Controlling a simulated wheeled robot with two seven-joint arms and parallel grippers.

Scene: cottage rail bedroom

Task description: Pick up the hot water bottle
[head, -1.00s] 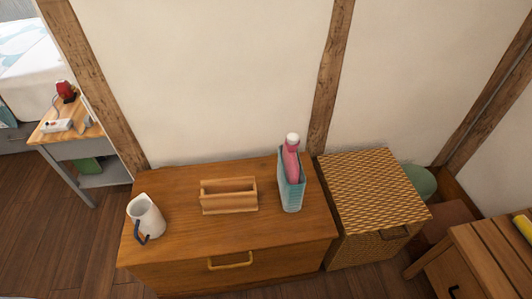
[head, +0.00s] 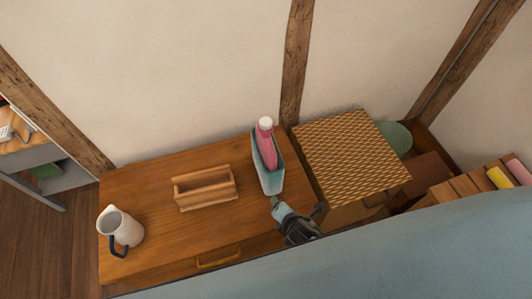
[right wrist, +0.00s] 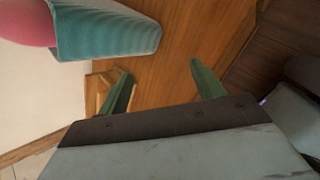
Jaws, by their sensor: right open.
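The hot water bottle (head: 265,145) is pink with a white cap. My right gripper (head: 276,201) is just in front of the holder, toward the chest's front edge. In the right wrist view its two green fingers (right wrist: 160,80) are apart with nothing between them. There the holder (right wrist: 110,35) lies at upper left with part of the pink bottle (right wrist: 28,22) in it. My left gripper is not in view.
The wooden chest (head: 155,180) also carries an open wooden box (head: 205,188) and a white jug (head: 121,231) with a dark handle. A woven hamper (head: 350,155) stands close on the right. The wall is right behind. My arm covers the lower right of the head view.

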